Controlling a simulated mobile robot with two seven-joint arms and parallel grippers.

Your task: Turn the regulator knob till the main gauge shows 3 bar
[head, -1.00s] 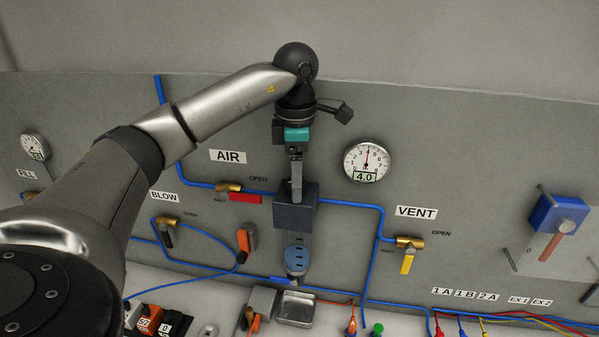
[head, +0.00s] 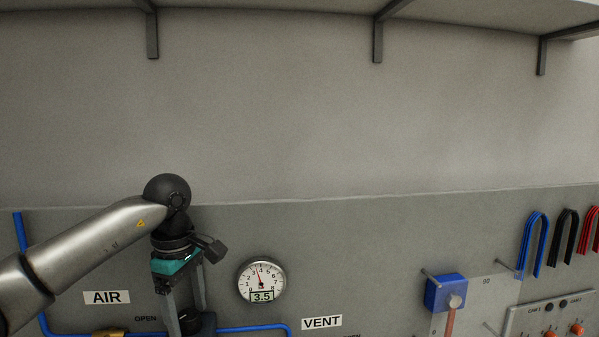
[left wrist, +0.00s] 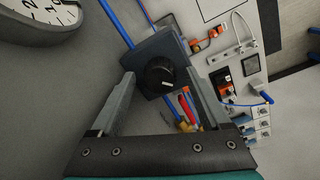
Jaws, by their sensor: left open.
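The main gauge (head: 262,280) hangs on the grey panel in the head view, its digital window reading 3.5. Part of its dial (left wrist: 45,14) shows at the upper left of the left wrist view. The black regulator knob (left wrist: 160,75) sits on a dark blue-grey regulator block (left wrist: 146,51). In the head view the knob (head: 197,323) is low, partly hidden by my fingers. My left gripper (left wrist: 159,82) is open, with one finger on each side of the knob and gaps visible between. It comes from above in the head view (head: 190,318). My right gripper is not in view.
Blue air tubing (head: 250,328) runs along the panel by AIR (head: 107,297) and VENT (head: 321,321) labels. A blue block with a lever (head: 445,293) and hanging coloured leads (head: 532,243) are to the right. The wall above the panel is clear, below a shelf.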

